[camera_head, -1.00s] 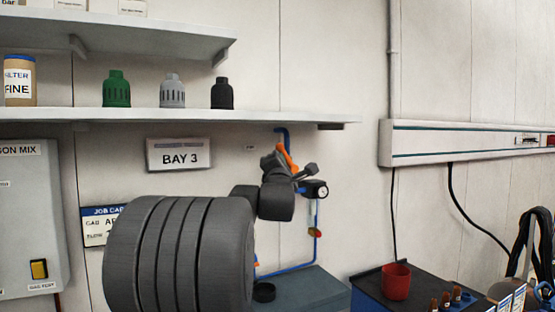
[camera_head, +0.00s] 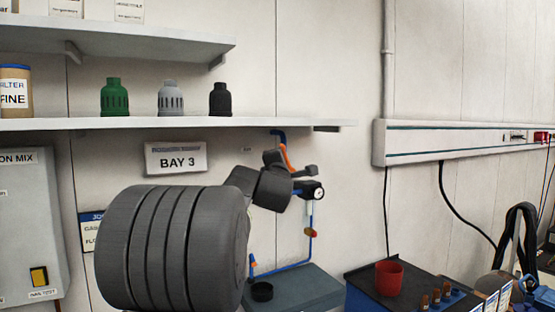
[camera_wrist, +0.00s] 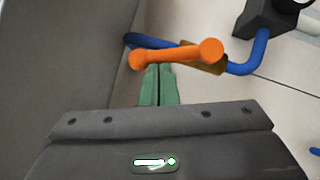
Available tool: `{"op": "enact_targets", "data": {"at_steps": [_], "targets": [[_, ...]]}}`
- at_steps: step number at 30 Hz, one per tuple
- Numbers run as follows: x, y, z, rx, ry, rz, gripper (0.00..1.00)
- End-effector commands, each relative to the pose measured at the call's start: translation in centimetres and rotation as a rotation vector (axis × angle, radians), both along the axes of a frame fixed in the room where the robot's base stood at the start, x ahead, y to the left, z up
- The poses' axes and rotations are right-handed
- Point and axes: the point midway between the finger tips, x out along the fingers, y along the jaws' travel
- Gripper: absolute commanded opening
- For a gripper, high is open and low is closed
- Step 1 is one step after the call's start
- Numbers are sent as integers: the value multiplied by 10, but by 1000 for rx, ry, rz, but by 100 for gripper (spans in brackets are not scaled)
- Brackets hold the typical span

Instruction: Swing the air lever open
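The orange lever (camera_wrist: 178,54) lies nearly crosswise in the wrist view, on a brass valve body (camera_wrist: 216,69) in a blue pipe (camera_wrist: 243,66). My gripper (camera_wrist: 158,70) has its green fingers side by side with only a thin line between them. Their tips are right at the left half of the lever, which hides their ends; I cannot tell whether they touch it. In the head view the lever (camera_head: 289,157) shows as a thin orange strip behind my dark wrist, which hides the fingers and most of the valve.
A round gauge (camera_head: 317,193) is close to the right of my wrist. A red cup (camera_head: 389,278) stands on the cart at lower right.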

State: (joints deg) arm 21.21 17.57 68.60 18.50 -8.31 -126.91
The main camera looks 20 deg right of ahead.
Motion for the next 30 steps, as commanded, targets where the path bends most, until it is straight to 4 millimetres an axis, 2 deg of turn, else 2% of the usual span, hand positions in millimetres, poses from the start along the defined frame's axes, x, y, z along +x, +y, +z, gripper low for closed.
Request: {"op": "enact_targets", "data": {"at_steps": [12, 30], "targets": [[0, -8, 6, -3, 1, -1, 0], [0, -10, 16, -2, -2, 0, 0]]}}
